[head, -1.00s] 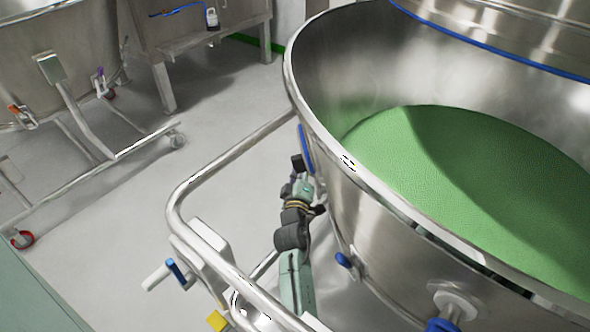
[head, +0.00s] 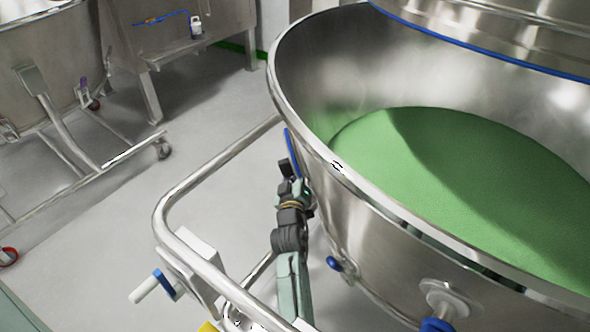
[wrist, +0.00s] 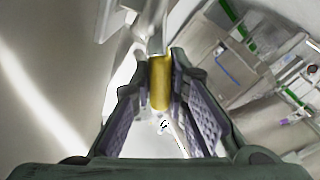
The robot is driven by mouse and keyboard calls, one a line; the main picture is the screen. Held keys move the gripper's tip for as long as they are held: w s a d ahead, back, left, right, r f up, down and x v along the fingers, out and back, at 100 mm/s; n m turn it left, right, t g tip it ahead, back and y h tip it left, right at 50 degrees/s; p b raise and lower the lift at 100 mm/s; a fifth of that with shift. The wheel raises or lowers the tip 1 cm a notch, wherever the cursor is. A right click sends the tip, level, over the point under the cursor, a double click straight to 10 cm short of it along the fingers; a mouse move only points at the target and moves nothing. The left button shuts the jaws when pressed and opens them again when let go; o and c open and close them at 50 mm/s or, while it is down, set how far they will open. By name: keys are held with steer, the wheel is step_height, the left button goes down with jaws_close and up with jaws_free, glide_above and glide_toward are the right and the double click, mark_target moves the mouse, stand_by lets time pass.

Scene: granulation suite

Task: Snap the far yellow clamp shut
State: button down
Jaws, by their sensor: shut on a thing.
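The yellow clamp's handle (wrist: 160,88) stands upright between my fingertips in the wrist view. My gripper (wrist: 162,72) is shut on it, with one ridged finger pad on each side. Metal parts lie just beyond the handle. In the head view my arm reaches past the near left side of the large steel bowl (head: 350,215). My fingertips and the held clamp cannot be made out there, so I cannot tell how far the clamp is closed.
Green material (head: 450,165) fills the bowl's bottom. A bent steel rail (head: 190,185) with a white-and-blue handle (head: 155,285) runs left of my arm. A yellow piece (head: 208,327) shows at the bottom edge. Steel tanks stand at the back left; floor between is clear.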

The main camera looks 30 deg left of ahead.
steer(key=c, duration=1.6)
jaws_free()
steer(key=shift+o, duration=0.2)
